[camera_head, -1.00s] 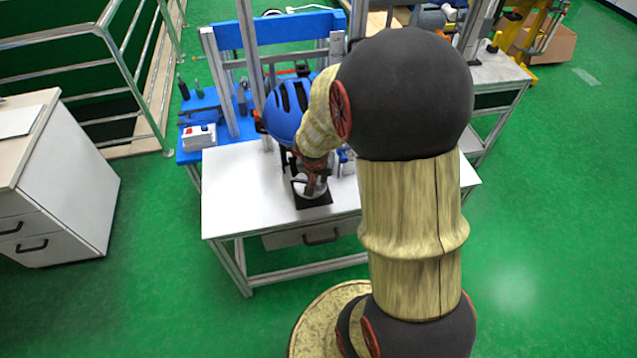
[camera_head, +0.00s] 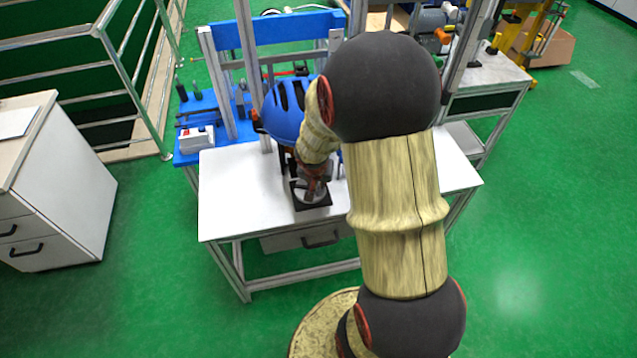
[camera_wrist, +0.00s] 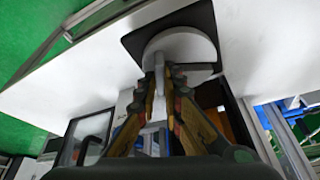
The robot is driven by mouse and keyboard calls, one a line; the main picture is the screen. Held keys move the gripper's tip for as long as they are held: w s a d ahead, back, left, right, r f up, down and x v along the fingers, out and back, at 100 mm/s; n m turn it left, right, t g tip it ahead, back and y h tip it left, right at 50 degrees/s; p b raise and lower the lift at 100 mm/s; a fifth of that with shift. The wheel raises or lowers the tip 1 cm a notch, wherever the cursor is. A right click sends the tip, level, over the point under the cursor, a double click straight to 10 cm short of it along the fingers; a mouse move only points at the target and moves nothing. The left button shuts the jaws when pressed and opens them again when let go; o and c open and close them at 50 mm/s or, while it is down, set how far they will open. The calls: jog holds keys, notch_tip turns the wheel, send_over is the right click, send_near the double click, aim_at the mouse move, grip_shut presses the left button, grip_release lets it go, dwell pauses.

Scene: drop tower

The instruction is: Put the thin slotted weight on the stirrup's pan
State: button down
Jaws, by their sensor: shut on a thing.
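A pale round disc (camera_wrist: 180,46), apparently the slotted weight, shows over a black square plate (camera_wrist: 131,40) in the wrist view. A greyer round edge shows just under it. My gripper (camera_wrist: 160,76) is shut on a narrow pale upright piece at the disc's near edge; I cannot tell whether this piece belongs to the disc. In the head view my gripper (camera_head: 314,178) is low over the disc (camera_head: 311,195) and the black plate (camera_head: 316,207) on the white table. I cannot tell whether the disc touches what is under it. I cannot make out the stirrup's pan.
The white table (camera_head: 236,206) is clear left of the plate. A blue bench (camera_head: 190,157) with a small switch box (camera_head: 196,139) stands behind left.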

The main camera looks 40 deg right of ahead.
jog(key=shift+w, duration=0.1)
jog(key=c, duration=2.4)
grip_release()
jog(key=shift+f, duration=0.15)
jog(key=o, duration=0.4)
jog(key=shift+o, duration=0.4)
jog(key=s+a+r+n+t+p, duration=0.15)
jog(key=a+r, duration=0.25)
jog(key=r, duration=0.4)
jog(key=s+a+r+n+p, duration=0.1)
jog(key=a+r+p, duration=0.1)
jog(key=a+r, duration=0.4)
jog(key=s+a+r+n+p, duration=0.1)
jog(key=s+a+r, duration=0.15)
jog(key=r, duration=0.65)
jog(key=s+a+r+n+y, duration=0.1)
jog(key=s+a+r+n, duration=0.2)
jog(key=a, duration=0.4)
jog(key=s+a+r+n+t+y, duration=0.1)
jog(key=s+a+r+n+y, duration=0.1)
jog(key=s+a+r+n, duration=0.2)
jog(key=s+a+r, duration=0.2)
jog(key=a, duration=0.1)
jog(key=shift+s+a+y, duration=0.15)
jog(key=shift+a+y, duration=0.15)
jog(key=shift+a, duration=0.05)
